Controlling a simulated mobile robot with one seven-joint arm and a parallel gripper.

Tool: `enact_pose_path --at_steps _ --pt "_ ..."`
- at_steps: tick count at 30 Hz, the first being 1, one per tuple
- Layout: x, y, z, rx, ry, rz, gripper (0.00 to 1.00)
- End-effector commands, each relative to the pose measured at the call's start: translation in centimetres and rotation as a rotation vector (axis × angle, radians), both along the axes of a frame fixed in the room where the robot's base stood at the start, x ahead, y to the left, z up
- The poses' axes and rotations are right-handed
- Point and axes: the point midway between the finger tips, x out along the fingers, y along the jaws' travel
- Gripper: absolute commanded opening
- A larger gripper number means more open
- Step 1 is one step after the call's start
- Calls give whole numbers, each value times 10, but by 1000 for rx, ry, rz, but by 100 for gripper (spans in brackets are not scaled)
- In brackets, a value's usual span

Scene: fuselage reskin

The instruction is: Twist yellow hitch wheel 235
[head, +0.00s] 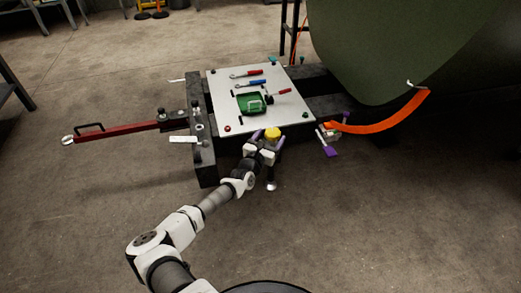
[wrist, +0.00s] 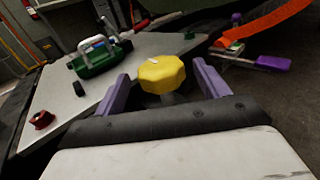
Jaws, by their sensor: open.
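The yellow hitch wheel (wrist: 163,75) is a faceted knob on a dark stem. In the wrist view it sits between the two purple fingers of my gripper (wrist: 161,88), with a gap to each finger. My gripper is open and empty around it. The lower part of the wheel's stem is hidden behind my gripper in the wrist view.
A red tow bar (head: 130,127) reaches left. An orange strip (head: 390,118) and a purple-handled item (head: 328,150) lie right, below the green fuselage (head: 400,50). The floor in front is clear.

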Motion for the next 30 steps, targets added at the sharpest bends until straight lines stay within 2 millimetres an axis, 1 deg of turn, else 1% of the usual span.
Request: enact_pose_path --at_steps 1,3,9,12,15,19,27,29,30 --pt "-10 5 3 -3 1 3 73" --pt "-23 11 3 -1 0 2 73" --pt "-57 25 2 -1 -1 2 73" --pt "-70 29 1 0 0 0 73" --pt "-78 33 1 0 -1 0 73" --pt "-84 35 1 0 -1 -1 73" --pt "-84 35 0 0 -1 -1 73" --pt "-83 34 3 -3 -3 0 73" --pt "-81 33 9 -10 -11 3 73"
